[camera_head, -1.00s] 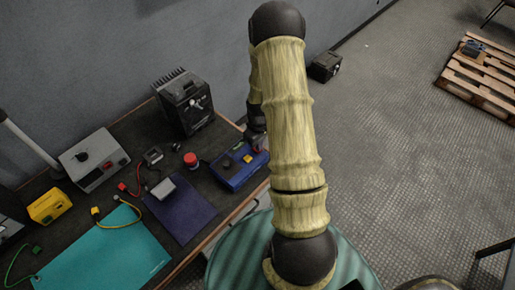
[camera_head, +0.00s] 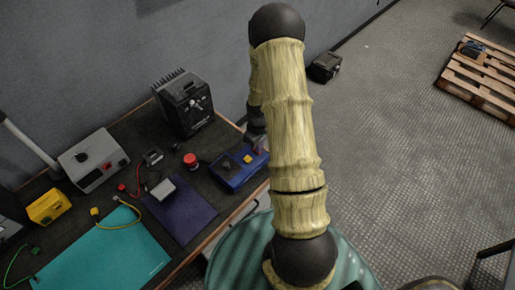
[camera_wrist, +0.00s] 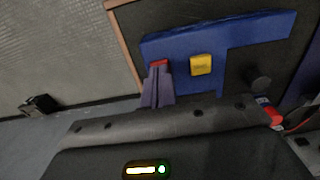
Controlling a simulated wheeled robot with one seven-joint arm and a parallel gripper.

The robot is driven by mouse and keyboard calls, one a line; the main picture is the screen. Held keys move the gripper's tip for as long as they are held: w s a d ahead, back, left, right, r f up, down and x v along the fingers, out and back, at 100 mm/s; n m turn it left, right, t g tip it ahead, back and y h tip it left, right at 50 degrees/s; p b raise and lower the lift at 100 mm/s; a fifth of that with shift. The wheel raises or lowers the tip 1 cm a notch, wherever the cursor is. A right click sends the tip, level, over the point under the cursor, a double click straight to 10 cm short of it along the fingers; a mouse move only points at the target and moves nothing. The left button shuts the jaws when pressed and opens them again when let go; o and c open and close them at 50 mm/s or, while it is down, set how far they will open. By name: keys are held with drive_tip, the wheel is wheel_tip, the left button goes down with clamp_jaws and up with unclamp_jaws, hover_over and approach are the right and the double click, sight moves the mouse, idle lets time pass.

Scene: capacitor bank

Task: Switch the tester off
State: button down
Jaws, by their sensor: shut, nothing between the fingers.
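The tester looks to be the blue box (camera_head: 230,178) at the right end of the bench; it also fills the top of the wrist view (camera_wrist: 255,36). It has a yellow button (camera_wrist: 201,64) and a dark round knob (camera_wrist: 258,79). My gripper (camera_wrist: 159,70) is shut and empty, its fingertips at the left part of the box's face. A small red part (camera_wrist: 158,62) shows right at the fingertips; I cannot tell if they touch it. In the head view my arm partly hides the gripper (camera_head: 261,143) and the box's far right end.
A black finned unit (camera_head: 184,104) stands behind the tester. A grey box (camera_head: 92,160), a yellow block (camera_head: 48,206) and a teal mat (camera_head: 105,255) are farther left.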

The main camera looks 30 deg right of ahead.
wheel_tip(320, 180, up, 7)
drive_tip(key=p, duration=0.4)
drive_tip(key=shift+f+p, duration=0.15)
drive_tip(key=shift+p, duration=0.25)
idle(0.5)
drive_tip(key=s+a+r+m+t, duration=0.1)
drive_tip(key=s+a+r+m, duration=0.1)
drive_tip(key=s+a+r, duration=0.4)
drive_tip(key=s+a+r+m+t, duration=0.1)
drive_tip(key=s+a+r, duration=0.5)
drive_tip(key=r, duration=0.9)
drive_tip(key=shift+s+a+r+m+t, duration=0.15)
drive_tip(key=shift+s+a+m+t, duration=0.15)
drive_tip(key=shift+a+m, duration=0.3)
